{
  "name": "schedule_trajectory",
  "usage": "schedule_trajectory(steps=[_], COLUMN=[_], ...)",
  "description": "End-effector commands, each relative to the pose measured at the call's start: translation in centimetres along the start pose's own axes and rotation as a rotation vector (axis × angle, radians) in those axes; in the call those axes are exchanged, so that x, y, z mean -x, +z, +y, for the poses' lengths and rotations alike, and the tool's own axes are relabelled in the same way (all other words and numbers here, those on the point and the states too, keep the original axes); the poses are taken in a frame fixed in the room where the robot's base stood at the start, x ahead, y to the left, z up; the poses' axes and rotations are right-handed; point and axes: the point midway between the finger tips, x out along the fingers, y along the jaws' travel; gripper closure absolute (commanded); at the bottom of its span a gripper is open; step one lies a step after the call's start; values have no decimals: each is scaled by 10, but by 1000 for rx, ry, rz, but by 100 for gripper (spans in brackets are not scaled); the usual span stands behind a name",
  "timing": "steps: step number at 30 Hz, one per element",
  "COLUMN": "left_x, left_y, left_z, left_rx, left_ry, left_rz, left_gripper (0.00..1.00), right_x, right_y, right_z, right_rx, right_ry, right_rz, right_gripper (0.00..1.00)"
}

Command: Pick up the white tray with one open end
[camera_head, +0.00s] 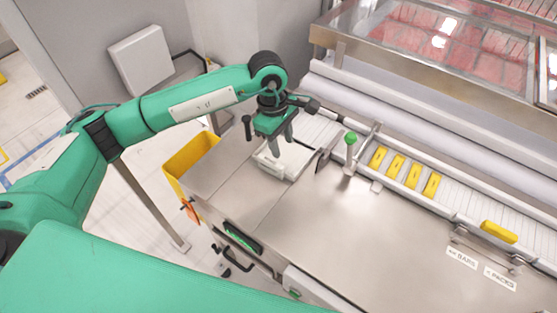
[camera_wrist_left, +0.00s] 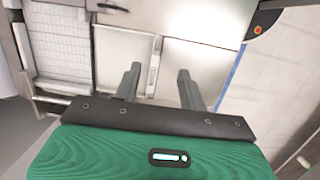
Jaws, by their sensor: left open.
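The white tray (camera_head: 290,158) lies on the left part of the steel worktop in the head view, partly hidden by my left gripper. Its open end cannot be made out. My left gripper (camera_head: 281,147) points down over the tray, with its fingertips close to it; I cannot tell whether they touch. In the left wrist view the two dark fingers of my left gripper (camera_wrist_left: 159,82) are spread apart. A narrow pale strip (camera_wrist_left: 154,70) shows between them, perhaps a wall of the tray. My right gripper is in neither view.
A green-knobbed post (camera_head: 350,139) stands right of the tray. Yellow bars (camera_head: 405,172) lie on the conveyor behind, with a loose yellow piece (camera_head: 499,232) farther right. A yellow bin (camera_head: 188,160) is left of the worktop. The front worktop (camera_head: 330,220) is clear.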

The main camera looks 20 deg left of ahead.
Motion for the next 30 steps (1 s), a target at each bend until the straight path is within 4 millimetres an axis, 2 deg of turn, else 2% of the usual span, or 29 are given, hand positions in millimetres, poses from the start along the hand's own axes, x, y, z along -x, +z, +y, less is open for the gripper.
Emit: schedule_trajectory(steps=[1, 3, 7, 18, 25, 30], left_x=[6, 12, 10, -54, -71, -88], left_y=[-16, -31, -42, -51, -54, -57], left_z=[1, 2, 1, -1, -1, 3], left_rx=[-1, -1, -1, -1, -2, -1], left_ry=[-9, -21, -34, -35, -33, -36], left_rz=[67, 128, 172, 168, 168, 167], left_gripper=[58, 58, 58, 58, 58, 58], right_x=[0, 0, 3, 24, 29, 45], right_y=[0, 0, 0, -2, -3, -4], right_z=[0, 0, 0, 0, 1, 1], right_rx=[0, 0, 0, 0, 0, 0], right_ry=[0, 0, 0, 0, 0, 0], right_rz=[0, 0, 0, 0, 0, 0], right_gripper=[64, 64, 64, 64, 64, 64])
